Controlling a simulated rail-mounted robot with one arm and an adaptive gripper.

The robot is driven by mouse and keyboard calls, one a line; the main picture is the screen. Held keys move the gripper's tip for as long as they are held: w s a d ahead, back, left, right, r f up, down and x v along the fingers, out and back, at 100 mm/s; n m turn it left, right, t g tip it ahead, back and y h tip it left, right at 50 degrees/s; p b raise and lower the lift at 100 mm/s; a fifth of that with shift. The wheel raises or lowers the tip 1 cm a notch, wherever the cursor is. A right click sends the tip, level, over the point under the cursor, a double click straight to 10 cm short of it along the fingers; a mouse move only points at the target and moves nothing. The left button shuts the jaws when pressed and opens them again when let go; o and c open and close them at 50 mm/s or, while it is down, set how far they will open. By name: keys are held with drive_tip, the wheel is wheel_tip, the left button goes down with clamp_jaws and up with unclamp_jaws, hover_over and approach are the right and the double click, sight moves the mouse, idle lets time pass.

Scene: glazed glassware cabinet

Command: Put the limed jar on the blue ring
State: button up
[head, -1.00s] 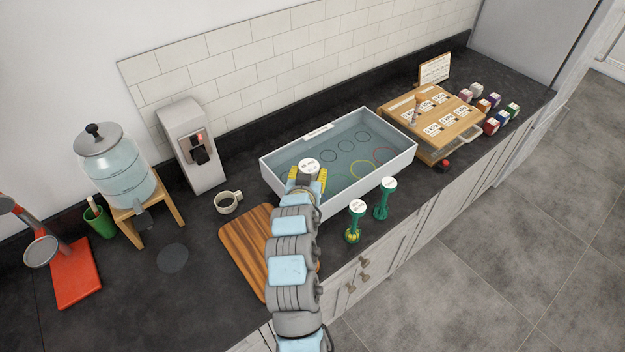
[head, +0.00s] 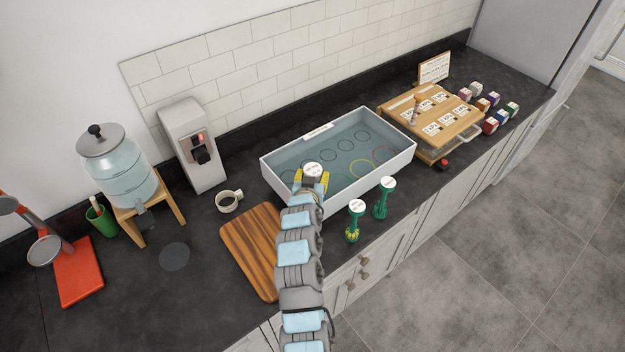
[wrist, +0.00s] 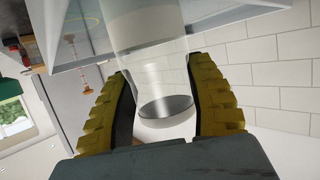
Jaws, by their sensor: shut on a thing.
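My gripper (head: 312,184) is shut on a clear glass jar with a round white label on top (head: 313,169), over the front left part of the white-walled tray (head: 400,160). In the wrist view the clear jar (wrist: 150,45) sits between the yellow pads of my gripper (wrist: 163,75), with a grey disc at its near end. Whether the jar touches the tray floor cannot be told. Coloured rings lie on the tray floor, with yellow and red ones at the right. I cannot make out the blue ring for sure; my gripper and jar hide part of the floor.
A wooden label case (head: 432,122) stands right of the tray. A dispenser (head: 192,145) stands behind left.

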drive_tip(key=shift+f, duration=1)
drive_tip(key=shift+s, duration=0.1)
drive_tip(key=shift+f, duration=0.15)
drive_tip(key=o, duration=1.2)
drive_tip(key=shift+c, duration=0.2)
